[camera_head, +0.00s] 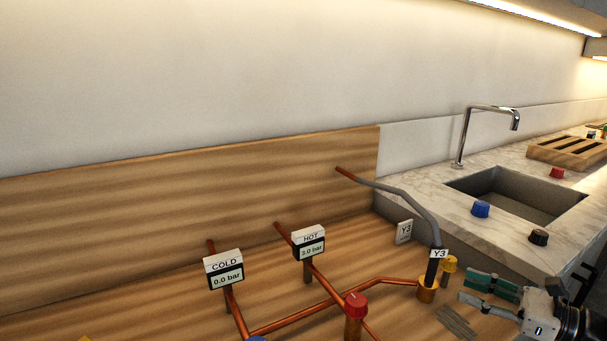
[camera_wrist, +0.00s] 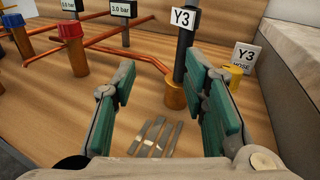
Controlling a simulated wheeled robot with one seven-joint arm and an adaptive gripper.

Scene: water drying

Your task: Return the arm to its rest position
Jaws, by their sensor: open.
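My gripper (camera_head: 490,293) is at the lower right of the head view, over the wooden board beside the pipe fittings. In the wrist view my gripper (camera_wrist: 168,105) has its two green-padded fingers wide apart, with nothing between the pads. A brass fitting (camera_head: 427,290) with a dark hose and a Y3 tag stands just left of the gripper in the head view. In the wrist view this brass fitting (camera_wrist: 175,94) stands beyond the fingers, upright. My arm's rest position is not marked in either view.
A red-knobbed valve (camera_head: 355,305), a COLD gauge (camera_head: 224,272) reading 0.0 bar and a HOT gauge (camera_head: 309,243) stand left on copper pipes. Flat metal strips (camera_wrist: 157,137) lie below the fingers. A sink (camera_head: 520,195) and blue cap (camera_head: 481,209) are on the marble counter.

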